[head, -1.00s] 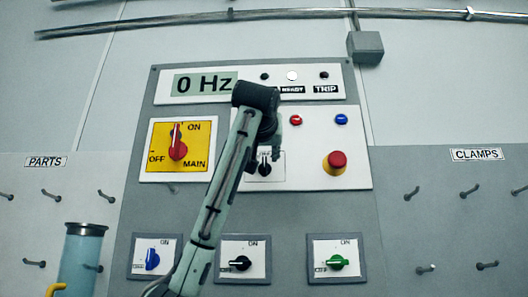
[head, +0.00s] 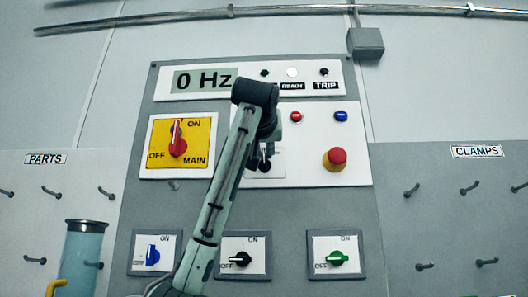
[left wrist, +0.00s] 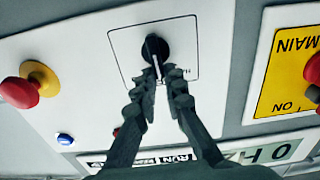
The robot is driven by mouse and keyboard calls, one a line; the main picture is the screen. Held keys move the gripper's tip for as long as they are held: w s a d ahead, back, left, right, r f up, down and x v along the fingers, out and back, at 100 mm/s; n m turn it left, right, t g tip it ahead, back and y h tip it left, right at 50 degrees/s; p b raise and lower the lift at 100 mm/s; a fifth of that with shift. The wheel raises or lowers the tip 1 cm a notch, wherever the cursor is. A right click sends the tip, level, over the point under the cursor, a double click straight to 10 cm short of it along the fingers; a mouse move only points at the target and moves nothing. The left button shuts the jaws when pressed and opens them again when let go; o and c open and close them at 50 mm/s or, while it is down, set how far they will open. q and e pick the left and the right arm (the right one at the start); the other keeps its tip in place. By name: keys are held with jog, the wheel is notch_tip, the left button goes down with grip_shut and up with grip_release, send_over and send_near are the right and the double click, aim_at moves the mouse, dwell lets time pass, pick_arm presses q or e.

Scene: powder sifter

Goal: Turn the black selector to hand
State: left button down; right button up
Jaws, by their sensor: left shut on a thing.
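The black selector (head: 265,167) sits on a white plate in the middle of the panel, partly hidden by my left gripper (head: 264,153). In the left wrist view, which is upside down, the black selector (left wrist: 154,47) shows a round base and a handle with a pale pointer line. The handle points roughly toward the wrist, so about upward on the panel. My left gripper (left wrist: 161,79) is shut on the selector's handle, one fingertip on each side. The plate's lettering is mostly hidden by the fingers. My right gripper is not in view.
A red mushroom button (head: 336,158) stands out to the right. The red MAIN switch (head: 177,139) is on the left. Blue (head: 152,254), black (head: 239,259) and green (head: 337,258) ON/OFF knobs line the bottom. The display (head: 204,81) reads 0 Hz.

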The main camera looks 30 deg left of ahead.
pick_arm(q)
jog(key=shift+s+a+f+n+b, duration=0.15)
jog(key=shift+a+n+b, duration=0.15)
jog(key=shift+n, duration=1.15)
jog(key=shift+s+a+f+n+b, duration=0.15)
jog(key=shift+n+b, duration=0.2)
jog(key=shift+n, duration=1.05)
jog(key=shift+s+a+f+n+b, duration=0.1)
jog(key=shift+a+n+b, duration=0.2)
jog(key=shift+n, duration=1.15)
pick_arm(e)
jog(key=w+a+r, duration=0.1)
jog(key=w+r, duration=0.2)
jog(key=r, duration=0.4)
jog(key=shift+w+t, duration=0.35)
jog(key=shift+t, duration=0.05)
pick_arm(q)
jog(key=c, duration=1.6)
grip_release()
jog(key=shift+s, duration=0.1)
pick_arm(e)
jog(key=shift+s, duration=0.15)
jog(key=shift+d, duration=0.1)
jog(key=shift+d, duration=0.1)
